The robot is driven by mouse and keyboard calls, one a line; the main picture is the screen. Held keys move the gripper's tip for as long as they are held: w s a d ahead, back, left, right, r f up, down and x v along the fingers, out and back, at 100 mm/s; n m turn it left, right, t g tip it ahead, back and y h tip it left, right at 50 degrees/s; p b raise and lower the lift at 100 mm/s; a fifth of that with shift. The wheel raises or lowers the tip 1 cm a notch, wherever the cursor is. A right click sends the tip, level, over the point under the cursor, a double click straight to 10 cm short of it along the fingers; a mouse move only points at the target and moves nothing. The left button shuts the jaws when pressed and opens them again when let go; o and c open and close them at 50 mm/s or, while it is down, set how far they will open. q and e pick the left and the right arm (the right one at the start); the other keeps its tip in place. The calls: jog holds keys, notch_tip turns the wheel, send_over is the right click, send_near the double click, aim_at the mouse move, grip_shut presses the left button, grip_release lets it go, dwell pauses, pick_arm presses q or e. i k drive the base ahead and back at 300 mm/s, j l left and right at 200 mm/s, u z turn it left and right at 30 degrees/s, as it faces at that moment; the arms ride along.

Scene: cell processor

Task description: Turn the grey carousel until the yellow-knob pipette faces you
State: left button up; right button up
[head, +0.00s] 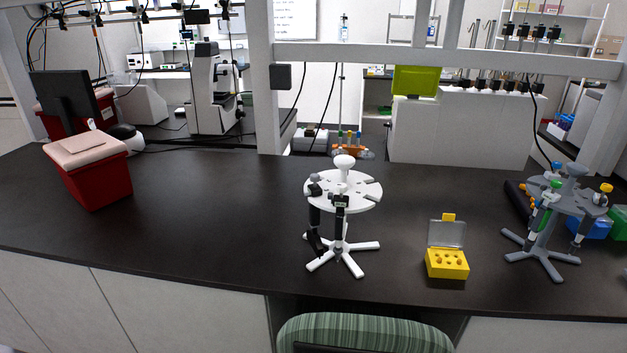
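The grey carousel (572,203) stands upright on its star-shaped foot at the right end of the dark bench. The yellow-knob pipette (606,188) hangs at the right side of its disc, with the yellow knob above the rim; its lower part is hard to make out. Another pipette with a small yellow-orange part (534,197) hangs near the left edge. Neither of my grippers is in view.
A white carousel (352,189) with dark pipettes stands mid-bench. A yellow tip box (447,264) with a raised lid sits between the carousels. Blue and green boxes (620,222) lie behind the grey carousel at right.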

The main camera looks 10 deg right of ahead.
aim_at(573, 199)
jog(key=z, duration=0.4)
jog(key=k+l+z, duration=0.1)
jog(key=z, duration=0.25)
jog(key=l+z, duration=0.1)
jog(key=z, duration=0.7)
jog(key=k+l, duration=0.05)
jog(key=l, duration=0.05)
